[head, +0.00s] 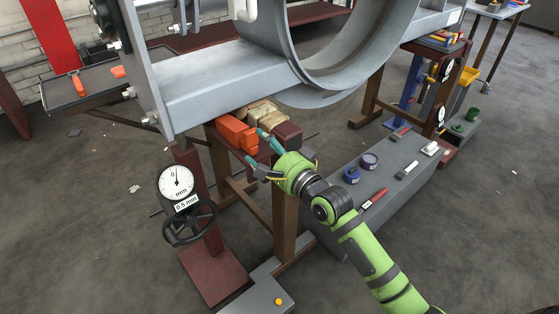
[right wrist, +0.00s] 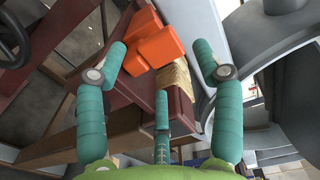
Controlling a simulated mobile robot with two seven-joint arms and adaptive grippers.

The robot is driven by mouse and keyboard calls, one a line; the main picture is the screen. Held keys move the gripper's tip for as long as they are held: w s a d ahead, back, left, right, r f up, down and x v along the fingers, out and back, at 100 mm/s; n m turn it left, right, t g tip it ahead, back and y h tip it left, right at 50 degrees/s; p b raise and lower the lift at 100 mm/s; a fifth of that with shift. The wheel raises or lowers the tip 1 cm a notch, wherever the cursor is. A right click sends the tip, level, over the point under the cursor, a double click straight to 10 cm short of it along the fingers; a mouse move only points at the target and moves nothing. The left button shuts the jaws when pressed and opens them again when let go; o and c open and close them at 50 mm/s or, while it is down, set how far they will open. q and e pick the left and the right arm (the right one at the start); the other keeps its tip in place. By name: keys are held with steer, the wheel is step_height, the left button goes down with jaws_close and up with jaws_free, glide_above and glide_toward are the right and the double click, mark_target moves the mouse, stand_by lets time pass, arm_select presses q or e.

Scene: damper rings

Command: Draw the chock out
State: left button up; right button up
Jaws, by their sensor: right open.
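The orange chock (head: 236,133) lies on top of a brown trestle stand (head: 284,190), below the grey beam. It also shows in the right wrist view (right wrist: 155,48), with a blocky body and a narrower end towards the gripper. My right gripper (head: 261,153) has teal fingers and is at the near side of the chock. In the right wrist view the gripper (right wrist: 160,68) is open, its fingers spread on either side of the chock's near part with a third finger below. I cannot tell whether any finger touches it. My left gripper is not in view.
A tan wooden block (head: 264,111) and a dark red end of the stand's top (head: 288,134) are close beside the chock. The grey beam (head: 220,75) hangs low overhead. A dial gauge (head: 177,182) with a handwheel stands at left. A grey bench (head: 385,185) holds tins and tools.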

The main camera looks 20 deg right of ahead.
steer(key=v, duration=0.7)
steer(key=shift+s, duration=0.1)
